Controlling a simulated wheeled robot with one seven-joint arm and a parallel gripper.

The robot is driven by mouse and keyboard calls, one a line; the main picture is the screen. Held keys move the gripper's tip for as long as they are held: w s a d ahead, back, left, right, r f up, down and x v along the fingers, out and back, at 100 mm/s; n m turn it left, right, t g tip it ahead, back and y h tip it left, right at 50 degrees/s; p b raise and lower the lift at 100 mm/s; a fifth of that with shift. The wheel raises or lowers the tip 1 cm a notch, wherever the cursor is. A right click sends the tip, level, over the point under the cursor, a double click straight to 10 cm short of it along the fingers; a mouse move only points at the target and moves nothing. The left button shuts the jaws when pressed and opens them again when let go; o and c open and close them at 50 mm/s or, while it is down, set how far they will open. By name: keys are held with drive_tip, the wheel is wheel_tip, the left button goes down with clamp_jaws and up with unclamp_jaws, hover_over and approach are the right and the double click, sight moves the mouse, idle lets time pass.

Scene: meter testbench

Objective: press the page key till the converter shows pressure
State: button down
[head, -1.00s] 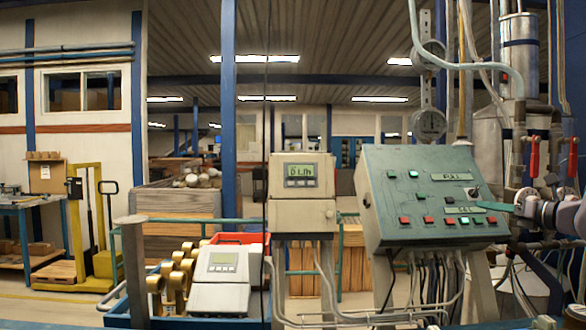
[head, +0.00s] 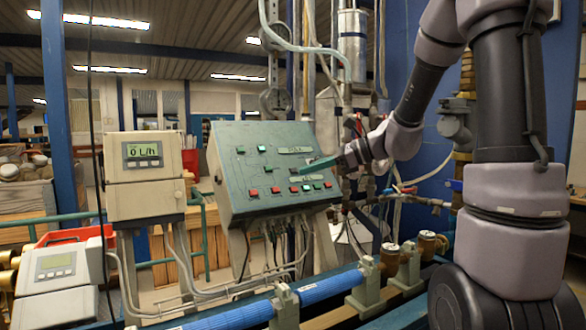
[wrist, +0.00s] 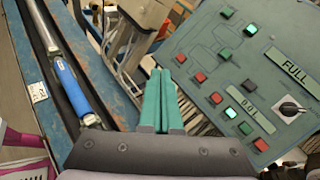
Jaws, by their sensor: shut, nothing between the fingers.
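The converter (head: 145,180) is a pale wall-type box left of the sloped panel in the head view. Its lit display (head: 142,150) reads 0 L/h. A row of small keys (head: 143,163) sits under the display; their labels are too small to read. My gripper (head: 309,166) has teal fingers, shut and empty, in front of the right side of the green control panel in the head view. It is well to the right of the converter. In the wrist view the shut fingers (wrist: 160,74) point forward, with the panel beyond at right. The converter is not clearly seen there.
The sloped panel (head: 229,196) carries red and green buttons, a FULL label (wrist: 294,72) and a black knob (wrist: 290,108). A second grey meter unit (head: 57,285) lies at lower left beside a red bin (head: 72,235). A blue pipe (head: 325,288) runs along the front.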

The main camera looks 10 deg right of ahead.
drive_tip(key=s+d+n+g+h, duration=0.2)
drive_tip(key=s+n+h, duration=0.3)
drive_tip(key=s+n, duration=0.55)
drive_tip(key=s+d+r+n+t+h, duration=0.2)
drive_tip(key=s+d+n+h, duration=0.3)
drive_tip(key=s+d, duration=0.3)
drive_tip(key=shift+s+d+r+n+t+h, duration=0.3)
drive_tip(key=shift+s+n+t, duration=0.2)
drive_tip(key=shift+t, duration=0.3)
